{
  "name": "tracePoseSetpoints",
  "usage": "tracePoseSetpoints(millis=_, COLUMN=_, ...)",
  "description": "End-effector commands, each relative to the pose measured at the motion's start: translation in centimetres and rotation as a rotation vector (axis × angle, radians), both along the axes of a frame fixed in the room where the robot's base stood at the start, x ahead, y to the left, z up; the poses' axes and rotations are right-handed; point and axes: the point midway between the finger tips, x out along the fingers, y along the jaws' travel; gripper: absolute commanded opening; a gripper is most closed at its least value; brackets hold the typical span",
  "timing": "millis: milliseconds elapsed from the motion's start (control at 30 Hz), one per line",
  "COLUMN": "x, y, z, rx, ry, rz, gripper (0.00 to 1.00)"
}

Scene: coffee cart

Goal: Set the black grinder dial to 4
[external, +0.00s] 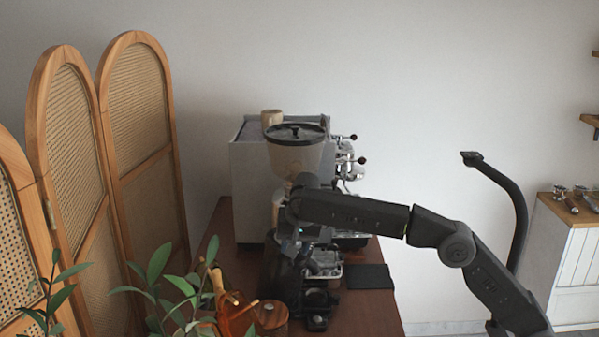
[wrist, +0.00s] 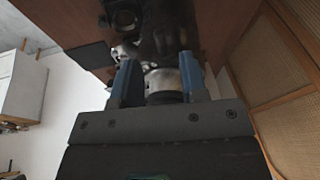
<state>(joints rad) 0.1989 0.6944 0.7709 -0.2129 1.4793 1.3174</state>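The coffee grinder stands on the brown cart, with its clear hopper (external: 292,158) and dark lid in the external view. My gripper is at the grinder's front, below the hopper, where my own wrist hides the dial and its numbers. In the wrist view my gripper (wrist: 158,82) has its two blue fingers apart. A round grey and black part (wrist: 165,86), which may be the dial, shows between them. I cannot tell whether the fingers touch it. No dial number is readable.
A white espresso machine (external: 249,185) stands behind the grinder. A black mat (external: 370,277) lies on the cart (external: 375,312) to the right. An orange pitcher (external: 236,315) and a plant (external: 160,265) are at the front left. Folding screens (external: 140,120) stand left.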

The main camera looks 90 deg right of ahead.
Motion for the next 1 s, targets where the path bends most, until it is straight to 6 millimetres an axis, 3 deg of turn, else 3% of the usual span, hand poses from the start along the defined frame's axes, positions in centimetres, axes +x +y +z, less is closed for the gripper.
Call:
tracePoseSetpoints(millis=100, x=-0.4, y=0.7, z=2.8, rx=-0.001, ry=-0.005, rz=0.001, gripper=0.40)
tracePoseSetpoints(millis=333, x=-0.7, y=1.4, z=5.5, rx=-0.001, ry=-0.002, rz=0.000, gripper=0.40)
tracePoseSetpoints(millis=600, x=-1.0, y=1.8, z=6.8, rx=0.000, ry=0.000, rz=0.001, gripper=0.40)
tracePoseSetpoints(millis=1000, x=-1.1, y=1.8, z=6.9, rx=0.000, ry=0.000, rz=0.000, gripper=0.40)
